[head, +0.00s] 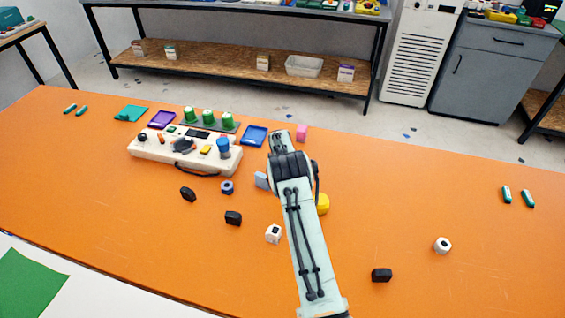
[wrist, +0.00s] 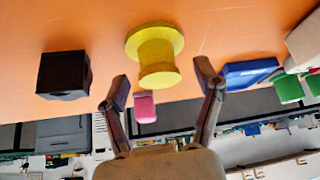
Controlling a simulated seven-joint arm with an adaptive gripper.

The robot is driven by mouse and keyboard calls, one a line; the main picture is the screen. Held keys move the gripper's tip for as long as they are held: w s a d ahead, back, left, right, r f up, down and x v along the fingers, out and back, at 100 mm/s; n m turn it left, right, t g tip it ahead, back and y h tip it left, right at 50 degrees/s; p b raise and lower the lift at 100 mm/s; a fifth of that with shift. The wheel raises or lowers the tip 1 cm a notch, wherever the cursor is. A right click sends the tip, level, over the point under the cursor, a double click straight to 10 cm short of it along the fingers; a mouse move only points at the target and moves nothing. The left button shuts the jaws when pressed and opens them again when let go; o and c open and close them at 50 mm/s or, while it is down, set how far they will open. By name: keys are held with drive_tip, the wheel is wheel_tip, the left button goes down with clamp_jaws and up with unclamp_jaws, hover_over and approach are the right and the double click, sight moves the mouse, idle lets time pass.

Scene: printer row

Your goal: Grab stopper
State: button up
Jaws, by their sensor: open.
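The yellow stopper (wrist: 155,50) has a wide round flange and a narrower cylindrical part. In the wrist view it sits on the orange table, just beyond my fingertips and between their lines. In the head view the stopper (head: 323,204) shows only in part, at the right edge of my arm, which hides the rest. My gripper (wrist: 162,84) is open with nothing between its fingers. Its fingers are hidden behind my arm in the head view.
A pink block (wrist: 144,106) and a blue tray (wrist: 250,73) show near my fingertips in the wrist view, with a black block (wrist: 63,75) at left. In the head view, a white control panel (head: 185,150) stands left of my arm. The table's right side is mostly clear.

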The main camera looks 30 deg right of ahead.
clamp_jaws()
idle(0.4)
